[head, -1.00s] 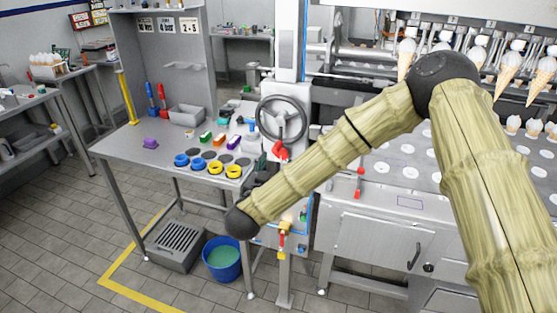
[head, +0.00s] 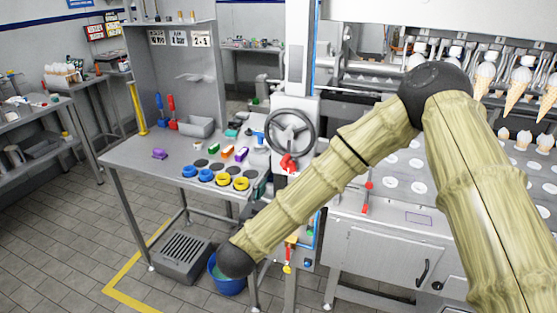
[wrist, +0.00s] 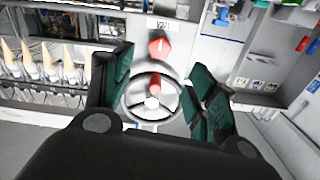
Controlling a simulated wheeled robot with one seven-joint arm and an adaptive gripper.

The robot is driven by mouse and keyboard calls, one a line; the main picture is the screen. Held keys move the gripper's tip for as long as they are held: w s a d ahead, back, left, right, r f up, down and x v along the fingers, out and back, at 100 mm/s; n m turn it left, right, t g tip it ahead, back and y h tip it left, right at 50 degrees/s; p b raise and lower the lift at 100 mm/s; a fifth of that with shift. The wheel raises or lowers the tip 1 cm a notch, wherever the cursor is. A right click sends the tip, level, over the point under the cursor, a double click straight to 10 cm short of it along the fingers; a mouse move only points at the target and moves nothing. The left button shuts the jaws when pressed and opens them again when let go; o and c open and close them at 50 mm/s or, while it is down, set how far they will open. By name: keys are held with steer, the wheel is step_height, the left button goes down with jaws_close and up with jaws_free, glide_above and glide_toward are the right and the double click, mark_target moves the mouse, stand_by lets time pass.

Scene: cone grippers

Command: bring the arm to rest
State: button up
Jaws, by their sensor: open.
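My arm (head: 330,180) crosses the right half of the head view, with its bent joint high up and its forearm reaching down to the left. My gripper is hidden in the head view, behind the forearm's lower end. In the wrist view my gripper (wrist: 160,100) is open, with its two dark green fingers apart and nothing between them. Beyond the fingers are a grey handwheel (wrist: 135,100) and a red knob, standing clear of them as far as I can tell. The handwheel also shows in the head view (head: 311,126).
A metal table (head: 125,157) at the left holds blue and yellow rings, a purple block and a grey bin. A blue bucket (head: 229,287) and a grey crate (head: 180,262) stand on the floor below. The cone machine (head: 375,246) fills the right. Open floor lies at the left.

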steer(key=s+d+f+n+g+y, duration=0.25)
steer(key=s+f, duration=0.25)
steer(key=f, duration=0.5)
steer(key=s+d+f+n+g+y, duration=0.1)
steer(key=s+d+f+g+y, duration=0.25)
steer(key=f, duration=0.65)
steer(key=s+d+f+n+g+y, duration=0.15)
steer(key=s+d+f, duration=0.35)
steer(key=f, duration=0.5)
steer(key=s+d+f+g, duration=0.3)
steer(key=s+d, duration=0.2)
steer(key=s, duration=0.4)
steer(key=s+d+f+g+h, duration=0.1)
steer(key=s+d+f+g, duration=0.2)
steer(key=s, duration=0.6)
steer(key=s+d+f+g, duration=0.3)
steer(key=s+d, duration=0.4)
steer(key=s, duration=0.2)
steer(key=shift+d+f+g+h, duration=0.15)
steer(key=shift+f+g+h, duration=0.15)
steer(key=shift+g+h, duration=0.05)
